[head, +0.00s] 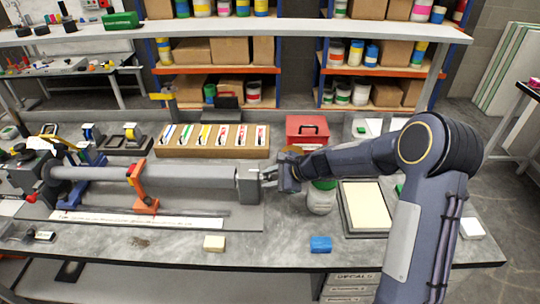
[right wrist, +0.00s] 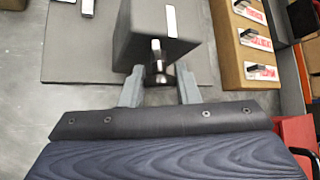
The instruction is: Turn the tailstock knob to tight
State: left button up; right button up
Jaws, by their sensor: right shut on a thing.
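The tailstock (head: 249,186) is a grey block at the right end of the long grey tube (head: 195,174). In the right wrist view the tailstock (right wrist: 185,48) fills the upper middle, with a white marking on its top. The tailstock knob (right wrist: 157,58) is a small dark and metallic piece sticking out from the block's near face. My right gripper (head: 269,177) reaches the block from the right. My left gripper is not in view.
An orange clamp support (head: 142,188) stands under the tube. Behind are a wooden rack (head: 213,153) of labelled tools and a red box (head: 307,130). A jar (head: 321,198) and a pale tray (head: 366,207) lie right of the tailstock.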

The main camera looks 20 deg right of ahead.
jog(key=g+p, duration=0.1)
jog(key=p, duration=0.1)
jog(key=shift+r+m+p, duration=0.35)
jog(key=shift+m, duration=0.05)
jog(key=shift+f+g+y+p, duration=0.15)
jog(key=shift+g+y+p, duration=0.15)
jog(key=shift+g+p, duration=0.1)
jog(key=shift+f+m+g+p, duration=0.2)
jog(key=shift+m+g+p, duration=0.2)
jog(key=shift+g, duration=0.2)
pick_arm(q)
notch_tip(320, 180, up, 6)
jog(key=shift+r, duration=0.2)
pick_arm(e)
jog(key=shift+f+m+g, duration=0.1)
jog(key=shift+m+g, duration=0.3)
jog(key=shift+g, duration=0.2)
jog(key=o, duration=0.9)
